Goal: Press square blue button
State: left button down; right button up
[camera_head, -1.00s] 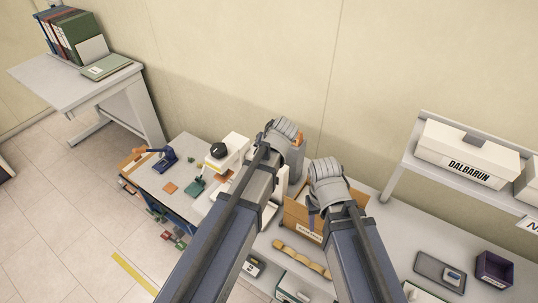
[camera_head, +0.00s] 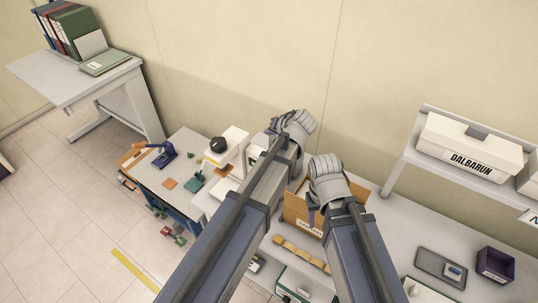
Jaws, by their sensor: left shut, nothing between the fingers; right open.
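I cannot make out a square blue button in the camera_head view. A white machine (camera_head: 229,147) with a black round top stands on the workbench, left of my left arm; my arm hides part of the bench beside it. My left gripper (camera_head: 296,124) is shut and empty, above the back of the bench near the wall; its fingertips are mostly hidden by the wrist. My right gripper (camera_head: 325,178) is open, in front of and above a cardboard box (camera_head: 297,208). Its fingers are hardly visible.
A side table (camera_head: 158,181) at left holds a blue tool (camera_head: 164,156) and small parts. On the right, a shelf bears a white DALBARUN box (camera_head: 468,150); below are a grey tray (camera_head: 433,262) with a small blue-and-white item and a purple bin (camera_head: 495,265).

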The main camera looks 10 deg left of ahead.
pick_arm(q)
notch_tip(320, 180, down, 8)
jog(key=b, duration=0.7)
jog(key=shift+r, duration=0.2)
dwell(1.4)
jog(key=shift+f+b, duration=0.4)
jog(key=shift+f, duration=0.05)
jog(key=shift+f+b, duration=0.5)
dwell(0.6)
jog(key=shift+r, duration=0.1)
jog(key=shift+r+p, duration=0.9)
jog(key=shift+p, duration=0.05)
notch_tip(320, 180, up, 5)
jog(key=p, duration=0.5)
